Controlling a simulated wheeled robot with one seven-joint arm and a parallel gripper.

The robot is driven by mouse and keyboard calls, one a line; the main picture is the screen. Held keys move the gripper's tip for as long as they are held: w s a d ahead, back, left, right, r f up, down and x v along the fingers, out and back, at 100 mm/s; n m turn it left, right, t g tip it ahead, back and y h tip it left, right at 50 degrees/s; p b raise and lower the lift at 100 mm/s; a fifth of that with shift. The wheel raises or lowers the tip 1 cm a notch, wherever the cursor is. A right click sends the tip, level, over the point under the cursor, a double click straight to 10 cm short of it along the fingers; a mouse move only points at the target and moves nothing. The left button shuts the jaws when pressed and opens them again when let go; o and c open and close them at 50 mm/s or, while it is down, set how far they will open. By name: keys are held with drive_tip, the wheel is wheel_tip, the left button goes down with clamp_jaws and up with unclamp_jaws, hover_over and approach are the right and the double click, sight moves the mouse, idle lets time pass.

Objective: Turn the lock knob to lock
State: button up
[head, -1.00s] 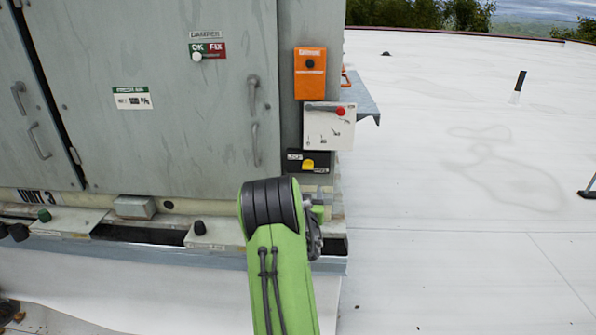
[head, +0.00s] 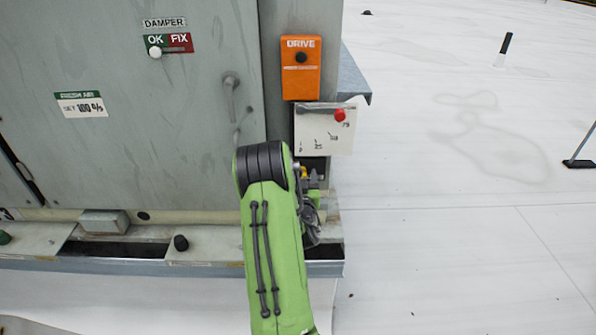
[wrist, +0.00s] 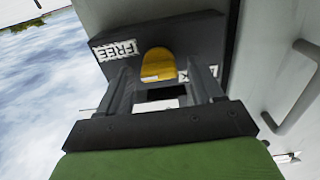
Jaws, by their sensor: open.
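The yellow lock knob (wrist: 158,64) sits on a black box (wrist: 205,32) and fills the middle of the wrist view. A white FREE label (wrist: 117,50) is beside it on the left; another label (wrist: 183,75) on the right is mostly hidden by a finger. My gripper (wrist: 162,80) is open, its two dark fingers pointing at the box, with the knob between the fingertips in the picture. I cannot tell whether either finger touches it. In the head view, only a bit of the yellow knob (head: 303,172) shows behind my gripper (head: 309,182).
Above the knob are a white switch panel (head: 322,135) with a red knob and an orange DRIVE box (head: 301,72). A grey cabinet door with a handle (head: 231,100) is left. A metal ledge (head: 352,78) juts right.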

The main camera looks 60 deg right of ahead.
drive_tip(key=shift+a, duration=0.1)
drive_tip(key=shift+s, duration=0.1)
drive_tip(key=shift+c, duration=0.8)
drive_tip(key=c, duration=0.9)
